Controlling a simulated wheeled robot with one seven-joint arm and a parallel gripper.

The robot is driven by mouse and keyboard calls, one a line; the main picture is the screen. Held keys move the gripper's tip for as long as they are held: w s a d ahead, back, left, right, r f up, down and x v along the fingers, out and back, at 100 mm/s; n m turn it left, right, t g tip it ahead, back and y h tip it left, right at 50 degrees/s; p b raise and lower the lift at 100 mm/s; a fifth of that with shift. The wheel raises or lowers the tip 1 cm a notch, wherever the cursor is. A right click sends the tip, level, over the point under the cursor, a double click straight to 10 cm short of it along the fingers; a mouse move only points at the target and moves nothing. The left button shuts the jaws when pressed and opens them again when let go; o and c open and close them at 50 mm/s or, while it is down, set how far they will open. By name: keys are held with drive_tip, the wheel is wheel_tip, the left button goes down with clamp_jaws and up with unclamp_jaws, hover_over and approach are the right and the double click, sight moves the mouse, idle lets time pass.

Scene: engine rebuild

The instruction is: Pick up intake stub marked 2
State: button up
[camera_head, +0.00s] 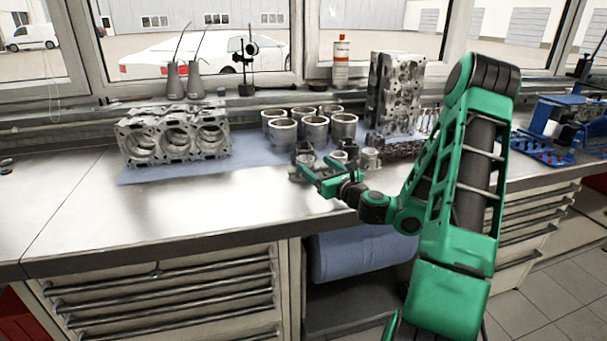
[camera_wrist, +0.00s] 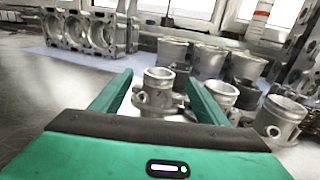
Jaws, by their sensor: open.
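My green gripper (camera_head: 313,176) is open above the front of the bench and faces a group of small metal intake stubs. In the wrist view a flanged intake stub (camera_wrist: 157,92) stands upright between the two open fingers of my gripper (camera_wrist: 160,88), with visible gaps at both sides. A second stub (camera_wrist: 221,95) stands to its right, partly behind the right finger. A third stub (camera_wrist: 279,118) stands farther right, outside the fingers; it also shows in the head view (camera_head: 370,158). I cannot read a number on any stub.
Several larger cylinder liners (camera_head: 314,129) stand behind the stubs. An engine block (camera_head: 174,137) sits to the left and an upright cylinder head (camera_head: 396,92) to the right. The bench top (camera_head: 110,205) is clear at front left.

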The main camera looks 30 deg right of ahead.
sight(305, 164)
wheel_tip(305, 164, down, 2)
drive_tip(key=shift+f, duration=0.25)
drive_tip(key=shift+w, duration=3.75)
drive_tip(key=c, duration=1.4)
